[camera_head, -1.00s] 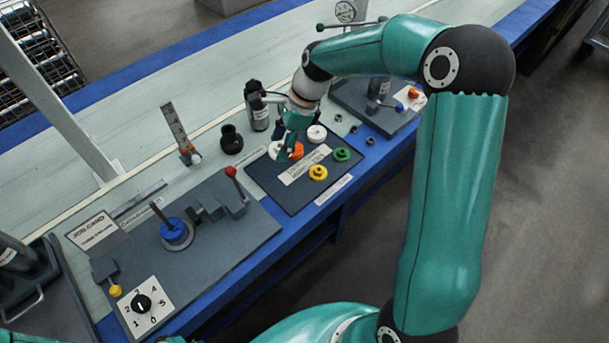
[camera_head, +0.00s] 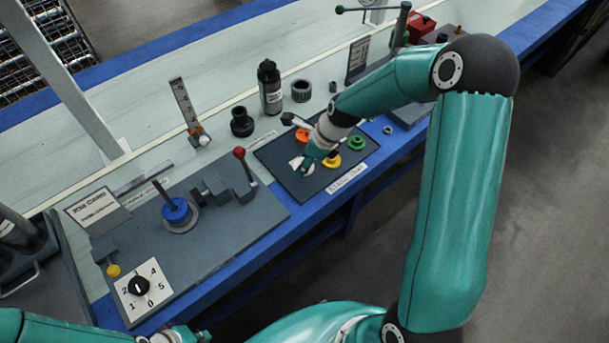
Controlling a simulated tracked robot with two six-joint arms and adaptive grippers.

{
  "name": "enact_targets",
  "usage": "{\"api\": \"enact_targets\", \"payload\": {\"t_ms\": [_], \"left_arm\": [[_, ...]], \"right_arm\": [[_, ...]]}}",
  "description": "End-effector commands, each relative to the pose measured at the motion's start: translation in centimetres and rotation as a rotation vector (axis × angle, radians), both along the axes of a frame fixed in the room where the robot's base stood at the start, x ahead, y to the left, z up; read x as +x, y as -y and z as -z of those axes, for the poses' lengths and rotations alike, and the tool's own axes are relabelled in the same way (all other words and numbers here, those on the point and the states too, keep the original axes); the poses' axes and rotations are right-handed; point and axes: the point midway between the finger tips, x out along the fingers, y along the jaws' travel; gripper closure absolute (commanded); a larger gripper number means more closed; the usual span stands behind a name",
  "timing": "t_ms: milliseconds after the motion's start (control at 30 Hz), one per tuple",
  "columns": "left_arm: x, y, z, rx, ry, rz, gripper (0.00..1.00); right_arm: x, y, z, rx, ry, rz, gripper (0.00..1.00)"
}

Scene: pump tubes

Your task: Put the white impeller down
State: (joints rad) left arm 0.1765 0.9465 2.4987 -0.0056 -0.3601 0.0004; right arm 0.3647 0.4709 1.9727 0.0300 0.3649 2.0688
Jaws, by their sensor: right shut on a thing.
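My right gripper (camera_head: 307,166) is low over the front left part of the dark mat (camera_head: 279,152). It is shut on a white piece, which I take as the white impeller (camera_head: 296,163), showing at the left of the fingers. The fingers hide part of it, and I cannot tell whether it touches the mat. An orange impeller (camera_head: 302,134) lies behind the gripper, a yellow one (camera_head: 332,161) to its right and a green one (camera_head: 357,143) further right. My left gripper (camera_head: 178,335) shows only partly at the bottom edge; its fingers are unclear.
A grey board with a blue part on a post (camera_head: 177,211) and a red-knobbed lever (camera_head: 240,154) lies left of the mat. A black bottle (camera_head: 269,88), a dark fitting (camera_head: 242,122) and a ring (camera_head: 301,91) stand behind it. The table front edge is close.

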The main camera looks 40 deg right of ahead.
Motion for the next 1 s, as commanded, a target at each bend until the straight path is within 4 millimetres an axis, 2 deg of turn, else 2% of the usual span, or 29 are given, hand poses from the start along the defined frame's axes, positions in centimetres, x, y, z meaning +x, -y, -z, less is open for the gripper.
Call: {"api": "enact_targets", "payload": {"t_ms": [33, 267, 533, 867, 900, 1000], "left_arm": [[0.0, 0.0, 0.2, 0.0, 0.0, 0.0, 1.0], [0.0, 0.0, 0.4, 0.0, 0.0, 0.0, 1.0], [0.0, 0.0, 1.3, 0.0, 0.0, 0.0, 1.0], [0.0, 0.0, 1.3, 0.0, 0.0, 0.0, 1.0], [0.0, 0.0, 1.2, 0.0, 0.0, 0.0, 1.0], [0.0, 0.0, 1.2, 0.0, 0.0, 0.0, 1.0]], "right_arm": [[-0.1, 0.0, 1.0, 0.001, -0.003, 0.0, 0.96], [0.0, 0.0, 2.4, 0.001, -0.001, 0.0, 0.96], [0.0, -0.1, 6.0, 0.001, -0.002, -0.002, 0.96], [0.0, -0.1, 6.3, -0.001, 0.0, -0.002, 0.96], [0.0, -0.1, 6.3, -0.001, 0.0, -0.002, 0.39], [0.1, -0.1, 6.3, -0.001, 0.0, -0.002, 0.23]]}}
